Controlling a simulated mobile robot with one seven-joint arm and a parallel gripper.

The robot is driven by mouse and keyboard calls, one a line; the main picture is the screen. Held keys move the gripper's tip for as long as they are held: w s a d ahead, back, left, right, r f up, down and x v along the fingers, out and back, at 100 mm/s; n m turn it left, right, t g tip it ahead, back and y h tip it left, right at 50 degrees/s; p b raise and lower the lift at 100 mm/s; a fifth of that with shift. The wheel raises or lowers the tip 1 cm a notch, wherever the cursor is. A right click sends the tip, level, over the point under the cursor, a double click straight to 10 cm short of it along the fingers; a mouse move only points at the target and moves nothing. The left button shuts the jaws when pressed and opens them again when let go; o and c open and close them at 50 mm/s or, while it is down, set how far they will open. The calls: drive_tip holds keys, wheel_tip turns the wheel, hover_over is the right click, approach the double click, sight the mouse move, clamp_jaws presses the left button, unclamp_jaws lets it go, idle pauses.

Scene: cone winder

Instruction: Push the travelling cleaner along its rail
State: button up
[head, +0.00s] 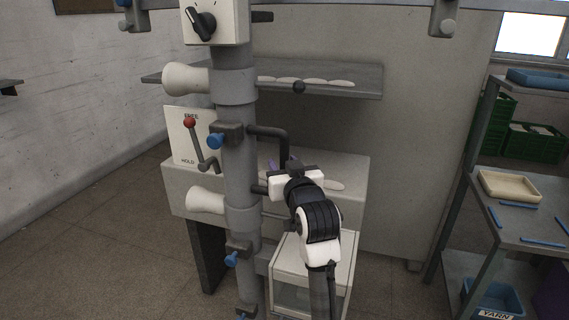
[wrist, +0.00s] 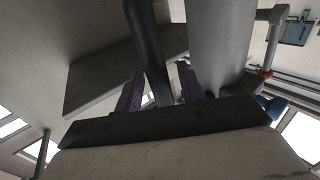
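The travelling cleaner appears as a thick grey upright tube (head: 237,130) with cream trumpet nozzles (head: 187,79) on its left and blue-knobbed clamps. A dark bent handle (head: 284,143) sticks out from its right side. The rail (head: 340,4) crosses the top of the head view, partly cut off. My gripper (head: 280,163) is at the handle, right of the tube. In the wrist view the purple fingers (wrist: 160,82) stand apart, with the dark handle bar (wrist: 149,45) between them and the grey tube (wrist: 222,40) to the right. I cannot tell whether a finger touches the bar.
A plate (head: 183,150) marked FREE and HOLD has a red-knobbed lever (head: 190,123), its knob up near FREE. A grey shelf (head: 350,80) stands behind the tube. A rack (head: 540,232) with trays stands at the right. The floor at left (head: 90,235) is clear.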

clamp_jaws()
idle(0.3)
drive_tip(key=w+a, duration=0.3)
drive_tip(key=a, duration=0.8)
drive_tip(key=w+a+p, duration=0.1)
drive_tip(key=w+a, duration=0.3)
drive_tip(key=a, duration=0.7)
drive_tip(key=w+a, duration=0.3)
drive_tip(key=a, duration=0.8)
drive_tip(key=shift+w+a, duration=0.25)
drive_tip(key=shift+w, duration=0.15)
unclamp_jaws()
